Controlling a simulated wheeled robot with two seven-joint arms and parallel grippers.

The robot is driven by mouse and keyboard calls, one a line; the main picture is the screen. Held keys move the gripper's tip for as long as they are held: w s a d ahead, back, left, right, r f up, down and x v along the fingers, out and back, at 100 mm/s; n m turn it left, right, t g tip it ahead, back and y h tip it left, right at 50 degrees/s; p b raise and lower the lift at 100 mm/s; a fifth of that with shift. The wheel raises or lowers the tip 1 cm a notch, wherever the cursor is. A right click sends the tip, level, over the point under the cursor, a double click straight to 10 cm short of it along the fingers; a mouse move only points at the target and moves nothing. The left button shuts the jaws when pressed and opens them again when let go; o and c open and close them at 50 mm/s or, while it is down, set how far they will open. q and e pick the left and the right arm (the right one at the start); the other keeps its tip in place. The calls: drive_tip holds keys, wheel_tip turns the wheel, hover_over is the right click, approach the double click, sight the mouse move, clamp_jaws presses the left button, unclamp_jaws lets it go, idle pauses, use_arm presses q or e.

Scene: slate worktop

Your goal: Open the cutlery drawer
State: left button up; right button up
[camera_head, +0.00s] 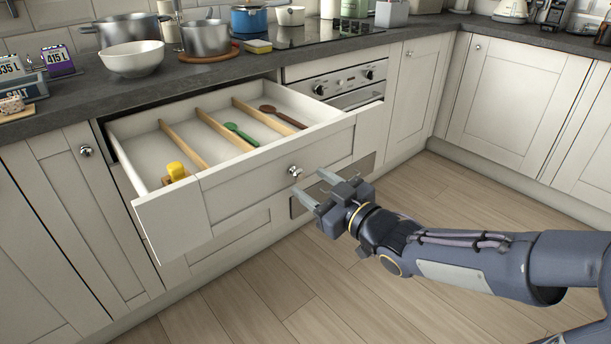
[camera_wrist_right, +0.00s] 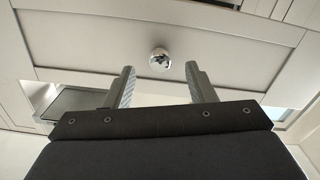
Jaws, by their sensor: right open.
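The cutlery drawer (camera_head: 262,172) stands pulled well out of the cabinet below the worktop. Wooden dividers split its inside. A green spoon (camera_head: 241,132), a brown spoon (camera_head: 283,117) and a yellow item (camera_head: 177,171) lie in it. Its round metal knob (camera_head: 295,171) is on the front panel and also shows in the right wrist view (camera_wrist_right: 159,60). My right gripper (camera_head: 312,188) is open in front of the drawer, just below and beside the knob. In the wrist view the knob lies beyond the two fingertips, apart from them. My left gripper is not in view.
The slate worktop (camera_head: 75,100) holds a white bowl (camera_head: 133,58), pots and a hob (camera_head: 325,30). An oven (camera_head: 345,83) sits right of the drawer. Closed cupboards stand on both sides. The wooden floor (camera_head: 470,190) is clear.

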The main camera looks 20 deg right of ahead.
drive_tip(key=v, duration=0.4)
drive_tip(key=shift+s+p, duration=0.1)
drive_tip(key=shift+p, duration=0.3)
